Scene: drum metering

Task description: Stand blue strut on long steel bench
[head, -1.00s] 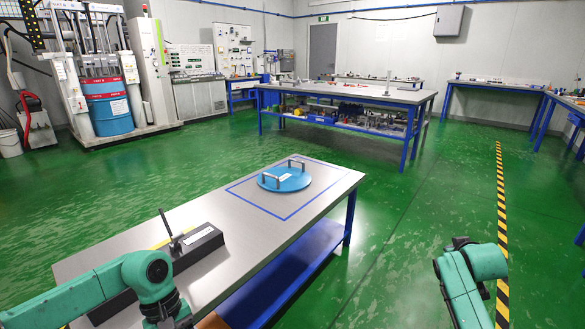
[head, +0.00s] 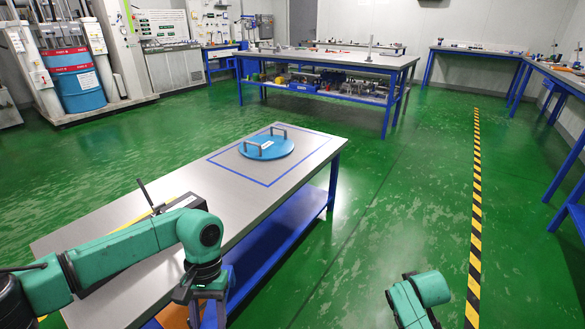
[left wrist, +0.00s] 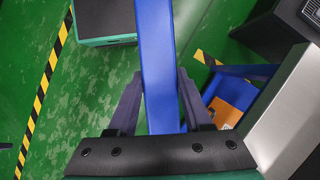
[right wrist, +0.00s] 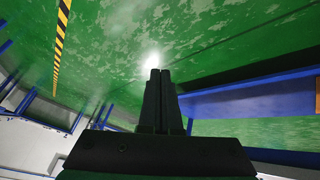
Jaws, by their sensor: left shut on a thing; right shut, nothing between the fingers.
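My left gripper (head: 203,312) is shut on the blue strut (left wrist: 157,60). The strut runs between the fingers up to the top edge of the left wrist view. In the head view the gripper hangs just beyond the near long edge of a steel-topped bench (head: 112,232), and the strut is hardly visible there. The bench's steel edge (left wrist: 275,105) lies right of the strut in the left wrist view, apart from it. My right gripper (right wrist: 161,85) is shut and empty, over the green floor; its fingers are out of the head view.
A blue lid with two handles (head: 267,150) lies inside a blue outlined rectangle on the near bench. A dark block lies partly behind my left arm. An orange box (left wrist: 224,113) is on the lower shelf. A larger bench (head: 340,60) stands at the back. The floor between is clear.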

